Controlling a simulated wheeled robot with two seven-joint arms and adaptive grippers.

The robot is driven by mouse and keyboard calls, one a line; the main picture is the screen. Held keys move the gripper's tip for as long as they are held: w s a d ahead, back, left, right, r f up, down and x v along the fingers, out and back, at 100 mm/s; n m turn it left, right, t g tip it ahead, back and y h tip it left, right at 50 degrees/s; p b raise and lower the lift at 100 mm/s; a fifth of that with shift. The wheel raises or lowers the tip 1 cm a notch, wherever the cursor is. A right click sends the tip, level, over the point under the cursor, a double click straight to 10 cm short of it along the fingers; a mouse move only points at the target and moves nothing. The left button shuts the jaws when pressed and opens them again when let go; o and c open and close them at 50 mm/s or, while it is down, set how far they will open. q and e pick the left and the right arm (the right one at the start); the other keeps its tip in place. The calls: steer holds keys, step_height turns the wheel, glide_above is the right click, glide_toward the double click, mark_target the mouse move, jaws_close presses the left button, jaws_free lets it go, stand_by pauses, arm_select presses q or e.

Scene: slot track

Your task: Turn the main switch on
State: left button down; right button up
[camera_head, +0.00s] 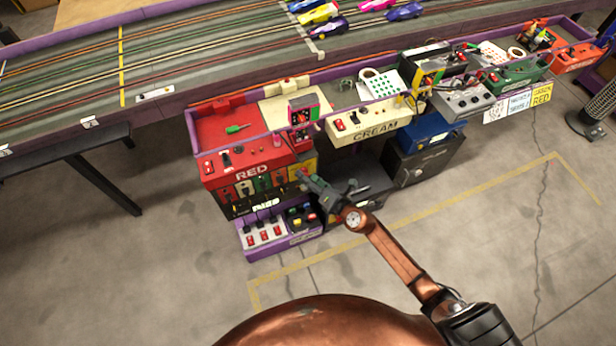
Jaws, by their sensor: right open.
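I cannot tell for certain which control is the main switch. A white plate with several red rocker switches (265,233) sits low in a purple tray below the RED station (245,160). Beside it on the right is a dark box with coloured buttons (302,218). My right gripper (306,178) is open, with its arm coming in from the lower right. In the picture its fingers overlap the right edge of the RED station's coloured front, above the button box. I cannot tell whether they touch it. My left gripper is not in view.
The slot track (200,50) with several toy cars runs along the top. The CREAM station (370,128) is right of the RED one. A black cabinet (428,160) stands under the blue box (432,130). The concrete floor in front, marked with yellow tape (420,208), is clear.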

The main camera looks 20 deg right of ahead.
steer(key=shift+w, duration=0.2)
steer(key=shift+c, duration=0.2)
steer(key=shift+f, duration=0.1)
steer(key=c, duration=1.1)
